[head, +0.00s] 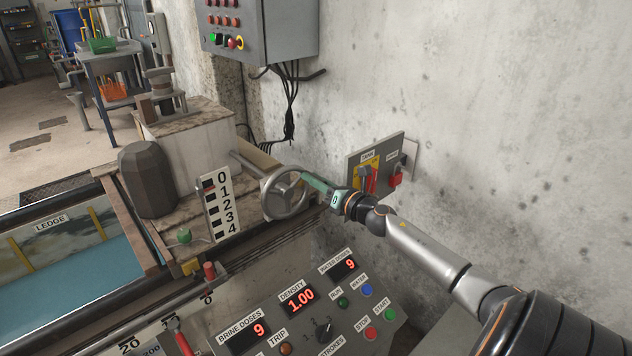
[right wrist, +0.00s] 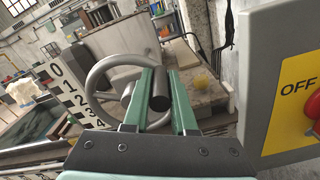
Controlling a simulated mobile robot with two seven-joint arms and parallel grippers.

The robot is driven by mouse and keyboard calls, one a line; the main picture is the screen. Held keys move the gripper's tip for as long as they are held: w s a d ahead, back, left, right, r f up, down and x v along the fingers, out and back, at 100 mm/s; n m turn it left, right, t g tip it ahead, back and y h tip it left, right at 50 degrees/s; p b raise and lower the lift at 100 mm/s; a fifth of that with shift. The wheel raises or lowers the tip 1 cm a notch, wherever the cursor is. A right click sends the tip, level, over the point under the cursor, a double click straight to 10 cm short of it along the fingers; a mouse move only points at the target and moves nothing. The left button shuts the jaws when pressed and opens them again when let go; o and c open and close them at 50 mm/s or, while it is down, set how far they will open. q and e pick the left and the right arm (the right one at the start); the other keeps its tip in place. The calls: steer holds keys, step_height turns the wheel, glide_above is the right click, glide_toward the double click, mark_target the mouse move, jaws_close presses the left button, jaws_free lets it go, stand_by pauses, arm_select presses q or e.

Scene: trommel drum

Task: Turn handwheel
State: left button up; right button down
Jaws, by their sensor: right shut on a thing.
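The grey metal handwheel (head: 285,193) stands on the side of the machine in the middle of the head view, beside a black-and-white scale plate (head: 219,206) marked 0 to 4. My right gripper (head: 308,180) reaches it from the right, its green fingers at the upper right of the rim. In the right wrist view the wheel's rim (right wrist: 97,80) curves to the left of the fingers. A dark cylindrical handle (right wrist: 160,90) sits between the two fingers, and the right gripper is shut on it. My left gripper is not in view.
A switch box with an OFF label and red knob (right wrist: 312,108) stands close to the right of the gripper. A control panel (head: 303,310) with red displays is below. A grey electrical cabinet (head: 285,30) hangs above. A water-filled tank (head: 80,275) lies left.

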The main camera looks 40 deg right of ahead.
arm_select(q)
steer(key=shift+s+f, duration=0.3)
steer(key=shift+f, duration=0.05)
arm_select(e)
steer(key=shift+r, duration=0.4)
steer(key=shift+a, duration=0.1)
steer(key=c, duration=0.7)
jaws_free()
steer(key=shift+f, duration=0.1)
steer(key=shift+c, duration=0.2)
steer(key=shift+n, duration=0.3)
steer(key=shift+f, duration=0.1)
